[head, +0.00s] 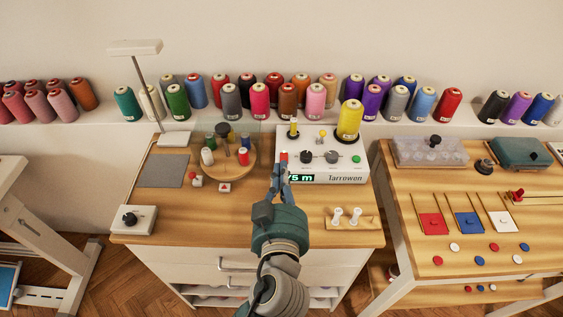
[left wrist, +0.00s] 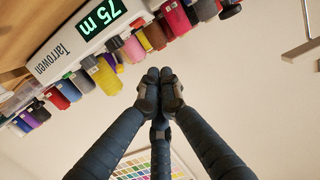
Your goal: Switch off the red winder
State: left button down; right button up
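A white winder (head: 345,166) marked Tarrowen stands on the wooden cabinet top, with dark knobs, a green button (head: 356,159) and a yellow cone (head: 349,120) on it. Its lit display (head: 301,178) reads 75 m; the display also shows in the left wrist view (left wrist: 103,18). My left gripper (head: 283,166) is at the winder's left front, covering part of it. A small red part (head: 283,155) shows at its fingertips; I cannot tell whether they touch it. In the left wrist view the fingers (left wrist: 159,88) come together with nothing visible between them. My right gripper is out of view.
Left of the winder is a round wooden spool stand (head: 229,172), with a grey mat (head: 163,171) and a white knob box (head: 133,219) further left. A peg block (head: 352,222) lies in front. Thread cones line the back shelf. A second table (head: 480,178) stands right.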

aim_at(281, 156)
pick_arm(q)
jog(key=w, duration=0.6)
jog(key=w+f+p, duration=0.1)
jog(key=w, duration=0.1)
jog(key=shift+w, duration=0.4)
jog(key=f+b, duration=0.1)
jog(key=f, duration=0.2)
jog(key=shift+w+b, duration=0.4)
jog(key=shift+f+b, duration=0.35)
jog(key=shift+f, duration=0.2)
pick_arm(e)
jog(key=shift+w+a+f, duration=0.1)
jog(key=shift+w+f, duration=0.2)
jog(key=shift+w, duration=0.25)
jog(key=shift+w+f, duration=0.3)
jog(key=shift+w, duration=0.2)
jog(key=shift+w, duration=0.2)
